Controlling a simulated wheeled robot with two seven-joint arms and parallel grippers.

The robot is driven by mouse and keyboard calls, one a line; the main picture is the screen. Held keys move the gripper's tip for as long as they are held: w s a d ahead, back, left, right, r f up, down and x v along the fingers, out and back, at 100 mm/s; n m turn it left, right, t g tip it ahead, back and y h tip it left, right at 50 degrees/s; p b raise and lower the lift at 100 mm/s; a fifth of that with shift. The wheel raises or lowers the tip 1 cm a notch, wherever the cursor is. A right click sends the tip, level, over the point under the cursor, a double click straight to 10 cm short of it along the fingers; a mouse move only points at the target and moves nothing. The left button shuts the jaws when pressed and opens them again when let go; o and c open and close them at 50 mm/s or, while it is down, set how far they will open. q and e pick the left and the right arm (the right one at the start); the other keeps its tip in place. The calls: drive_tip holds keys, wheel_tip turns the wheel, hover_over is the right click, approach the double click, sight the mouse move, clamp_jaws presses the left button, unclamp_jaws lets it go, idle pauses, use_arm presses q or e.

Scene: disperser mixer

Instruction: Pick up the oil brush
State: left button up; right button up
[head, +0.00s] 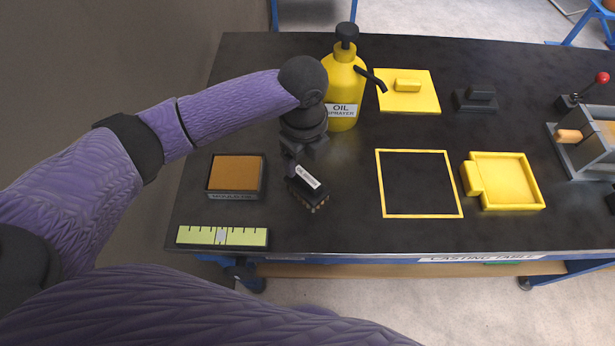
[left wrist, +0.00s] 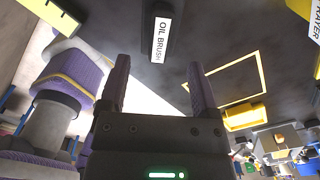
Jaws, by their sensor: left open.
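The oil brush (head: 308,188) is a small black block with a white label and brownish bristles at its lower edge. It is at the left-middle of the black table. In the left wrist view the oil brush (left wrist: 157,33) shows its label just beyond the gap between my fingers. My left gripper (head: 291,172) comes down from above and stands at the brush's upper left end in the head view. In the left wrist view my left gripper (left wrist: 160,78) has its two fingers apart with nothing between them. Whether a finger touches the brush is unclear. My right gripper is not in view.
A yellow oil sprayer (head: 343,95) stands close behind my left wrist. A box with a brown top (head: 236,172) and a yellow-green scale (head: 222,237) lie left of the brush. A yellow square outline (head: 380,185) and yellow tray (head: 503,180) are to the right.

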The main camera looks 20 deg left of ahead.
sight(306, 177)
use_arm(q)
drive_tip(key=f, duration=0.2)
drive_tip(key=f+b, duration=0.1)
drive_tip(key=f, duration=0.1)
drive_tip(key=f+b, duration=0.1)
drive_tip(key=f, duration=0.1)
drive_tip(key=shift+s+d+f, duration=0.15)
drive_tip(key=shift+d+f, duration=0.15)
drive_tip(key=shift+f, duration=0.25)
drive_tip(key=shift+c, duration=0.4)
clamp_jaws()
